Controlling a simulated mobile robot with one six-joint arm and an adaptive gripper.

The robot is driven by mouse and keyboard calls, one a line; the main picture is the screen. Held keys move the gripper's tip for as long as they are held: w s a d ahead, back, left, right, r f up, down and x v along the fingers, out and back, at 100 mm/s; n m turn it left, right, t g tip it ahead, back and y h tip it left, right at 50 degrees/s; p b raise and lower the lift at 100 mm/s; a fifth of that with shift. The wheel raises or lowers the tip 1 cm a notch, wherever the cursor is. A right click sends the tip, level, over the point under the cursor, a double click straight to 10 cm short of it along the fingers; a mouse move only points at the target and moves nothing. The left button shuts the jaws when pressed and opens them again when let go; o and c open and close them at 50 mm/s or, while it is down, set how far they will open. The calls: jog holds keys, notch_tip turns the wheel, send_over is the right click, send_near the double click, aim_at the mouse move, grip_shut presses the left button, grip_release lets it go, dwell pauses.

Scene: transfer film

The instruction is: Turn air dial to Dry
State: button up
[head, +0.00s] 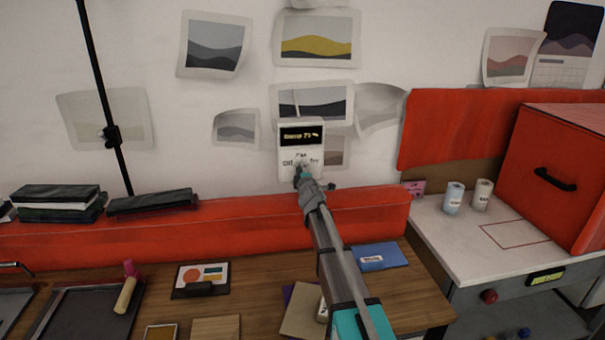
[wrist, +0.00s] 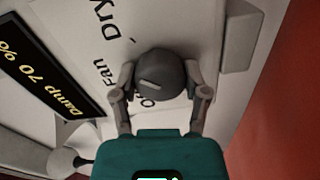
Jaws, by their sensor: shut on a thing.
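The air dial (wrist: 163,70) is a round dark grey knob with a pale pointer mark, on a white wall panel (head: 287,156). The fingers of my gripper (wrist: 161,88) are on either side of the dial and shut on it. In the wrist view the pale mark sits on the left part of the knob, towards the word Fan. Dry is printed further up, and Off is partly hidden below the knob. The black display (wrist: 45,75) reads Damp 70 %. In the head view my gripper (head: 302,178) covers most of the dial.
Curled pictures (head: 316,38) hang on the wall around the panel. A red ledge (head: 230,222) runs below it, behind a wooden desk (head: 255,265). A red cabinet (head: 560,165) and two small canisters (head: 453,198) stand at the right.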

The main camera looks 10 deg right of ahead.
jog(key=shift+m, duration=1.7)
jog(key=o, duration=1.1)
jog(key=shift+o, duration=0.2)
jog(key=shift+s, duration=0.1)
jog(key=s, duration=1.1)
jog(key=shift+s, duration=0.4)
